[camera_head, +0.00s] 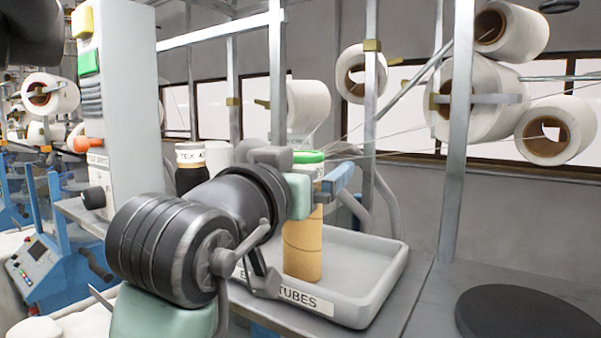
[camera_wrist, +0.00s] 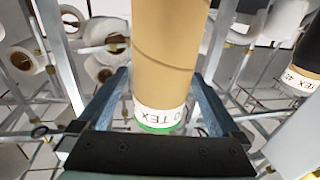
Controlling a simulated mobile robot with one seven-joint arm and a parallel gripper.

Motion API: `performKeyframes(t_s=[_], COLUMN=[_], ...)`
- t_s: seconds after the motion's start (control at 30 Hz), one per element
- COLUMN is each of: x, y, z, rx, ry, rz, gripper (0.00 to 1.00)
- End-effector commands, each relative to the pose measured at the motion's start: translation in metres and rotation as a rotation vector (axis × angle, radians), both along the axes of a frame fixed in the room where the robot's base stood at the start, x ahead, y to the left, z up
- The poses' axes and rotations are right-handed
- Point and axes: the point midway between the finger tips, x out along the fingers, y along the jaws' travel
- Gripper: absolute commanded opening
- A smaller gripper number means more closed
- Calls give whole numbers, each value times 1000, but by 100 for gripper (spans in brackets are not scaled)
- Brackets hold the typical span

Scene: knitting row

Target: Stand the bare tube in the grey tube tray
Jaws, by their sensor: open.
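The bare tube (camera_head: 302,250) is tan cardboard with a green top rim and a white label. It stands upright inside the grey tube tray (camera_head: 385,275), its lower end appearing to rest on the tray floor. My gripper (camera_head: 322,185) is at the tube's upper part, with a blue finger showing on the right. In the wrist view the open fingers of my gripper (camera_wrist: 160,78) lie on either side of the tube (camera_wrist: 165,60), near its label and green rim. Whether either finger touches it I cannot tell. My arm hides the tray's left part and some of its label.
A black yarn package (camera_head: 189,178) with a white TEX label stands behind my arm at left. A grey control column (camera_head: 118,90) rises farther left. Metal posts and white yarn cones (camera_head: 555,130) stand behind and right. A dark round disc (camera_head: 525,315) lies at front right.

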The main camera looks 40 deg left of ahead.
Motion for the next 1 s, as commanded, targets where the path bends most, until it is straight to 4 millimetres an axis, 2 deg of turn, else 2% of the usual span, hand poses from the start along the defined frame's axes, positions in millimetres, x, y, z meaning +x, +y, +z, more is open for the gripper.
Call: performKeyframes(t_s=[0.03,0.17,0.4,0.6,0.8,1.0], x=[0,-17,-69,-102,-116,-114], y=[0,-4,-17,-25,-29,-32], z=[5,1,0,-1,-2,-2], rx=[1,1,2,0,1,1], ry=[-1,-4,-5,-2,0,-7], rz=[0,1,1,1,0,-6], gripper=[100,100,100,100,100,100])
